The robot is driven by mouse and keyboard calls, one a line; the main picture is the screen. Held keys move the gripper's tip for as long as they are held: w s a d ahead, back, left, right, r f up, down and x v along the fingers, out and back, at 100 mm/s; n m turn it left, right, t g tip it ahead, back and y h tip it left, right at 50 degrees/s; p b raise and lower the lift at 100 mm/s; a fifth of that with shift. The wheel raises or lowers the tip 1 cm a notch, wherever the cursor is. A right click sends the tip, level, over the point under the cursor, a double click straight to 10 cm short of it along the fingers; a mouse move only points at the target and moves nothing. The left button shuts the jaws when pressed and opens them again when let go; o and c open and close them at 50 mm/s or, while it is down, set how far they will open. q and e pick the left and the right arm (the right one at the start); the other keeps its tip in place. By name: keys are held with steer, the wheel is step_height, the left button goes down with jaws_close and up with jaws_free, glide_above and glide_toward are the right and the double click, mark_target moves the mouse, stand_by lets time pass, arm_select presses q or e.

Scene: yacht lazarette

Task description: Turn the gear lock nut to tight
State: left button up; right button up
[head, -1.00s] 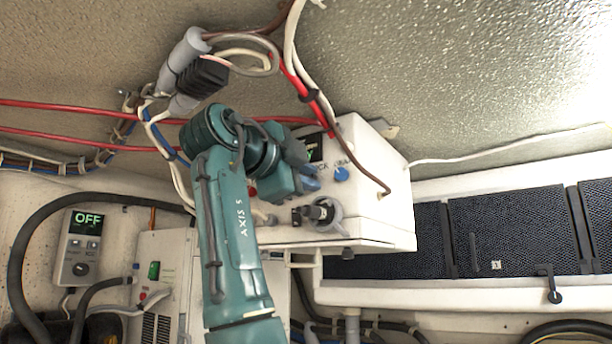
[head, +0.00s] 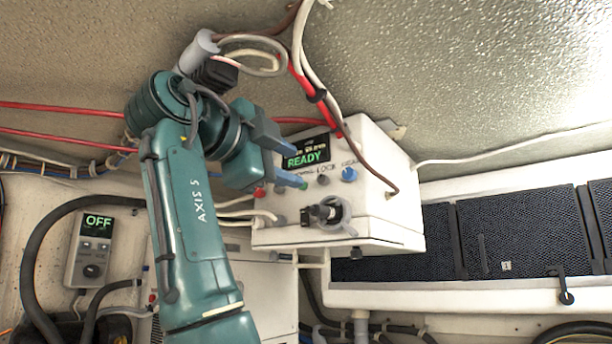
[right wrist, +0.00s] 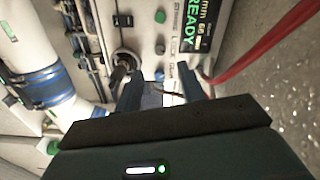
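A white control box (head: 385,222) shows READY on its display (head: 306,155). Its front carries a small grey knob (head: 323,180) by a label reading LOCK, a blue knob (head: 349,174), and a round fitting with a black handle (head: 325,212). I cannot tell for sure which is the gear lock nut. My right gripper (head: 298,167) is open and empty, left of the grey knob in the head view and in front of the panel. In the right wrist view its fingers (right wrist: 160,78) are spread with a dark knob beyond the gap. My left gripper is out of view.
Red, white and brown cables (head: 318,97) hang over the box. A grey controller (head: 92,247) reading OFF hangs at left. Dark mesh panels (head: 515,235) lie right of the box. A ringed pipe (right wrist: 35,75) shows in the right wrist view.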

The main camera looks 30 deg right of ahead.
steer(key=v, duration=0.5)
steer(key=shift+s+a, duration=0.15)
steer(key=shift+a, duration=0.1)
